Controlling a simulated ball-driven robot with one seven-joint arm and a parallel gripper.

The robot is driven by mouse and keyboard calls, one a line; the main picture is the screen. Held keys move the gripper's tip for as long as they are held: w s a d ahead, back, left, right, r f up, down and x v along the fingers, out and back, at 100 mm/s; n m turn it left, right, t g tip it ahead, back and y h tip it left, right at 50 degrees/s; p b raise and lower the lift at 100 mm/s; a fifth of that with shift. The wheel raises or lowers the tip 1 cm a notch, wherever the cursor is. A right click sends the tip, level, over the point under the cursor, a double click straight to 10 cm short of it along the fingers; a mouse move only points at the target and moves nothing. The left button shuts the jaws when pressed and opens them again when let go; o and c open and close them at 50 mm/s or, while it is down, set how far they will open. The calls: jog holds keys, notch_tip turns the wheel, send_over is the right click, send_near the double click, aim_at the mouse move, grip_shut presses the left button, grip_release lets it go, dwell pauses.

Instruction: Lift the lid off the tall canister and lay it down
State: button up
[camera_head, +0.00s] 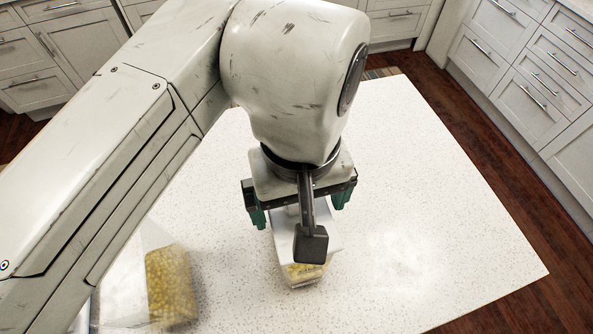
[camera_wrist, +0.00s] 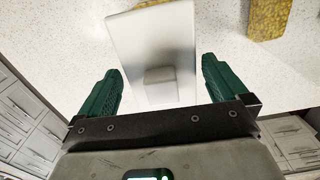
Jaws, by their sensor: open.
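A clear canister (camera_head: 296,281) with yellow contents stands on the speckled white table (camera_head: 430,220), below my gripper (camera_head: 298,209). Part of it is hidden by my wrist and camera arm. Its pale lid (camera_head: 283,236) shows beside the dark camera block. In the wrist view the white lid (camera_wrist: 150,38) has a small square knob (camera_wrist: 161,83). My gripper (camera_wrist: 160,66) is open, with green fingers on either side of the lid and apart from it. I cannot tell the height between the fingers and the lid.
A second clear container (camera_head: 170,285) with yellow contents stands at the lower left, partly behind my arm; its contents also show in the wrist view (camera_wrist: 270,18). The table's right side is clear. Grey cabinets (camera_head: 530,75) stand beyond the dark wood floor.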

jog(key=shift+c, duration=0.4)
jog(key=c, duration=0.8)
jog(key=shift+r, duration=0.1)
jog(key=shift+r+p, duration=0.8)
jog(key=shift+p, duration=0.15)
jog(key=r+p, duration=0.1)
jog(key=s+r+p, duration=0.1)
jog(key=r+p, duration=0.1)
jog(key=s+r+p, duration=0.1)
jog(key=r, duration=0.1)
jog(key=shift+s+a+p, duration=0.15)
jog(key=shift+s+p, duration=0.05)
jog(key=shift+p, duration=0.1)
jog(key=shift+s+a+r, duration=0.15)
jog(key=shift+s+r, duration=1.5)
jog(key=shift+s, duration=0.3)
jog(key=shift+s+a+r, duration=0.15)
jog(key=shift+s+r, duration=1.55)
jog(key=shift+s, duration=0.2)
jog(key=shift+s+a+r, duration=0.15)
jog(key=shift+s+r, duration=1.5)
jog(key=shift+s, duration=0.3)
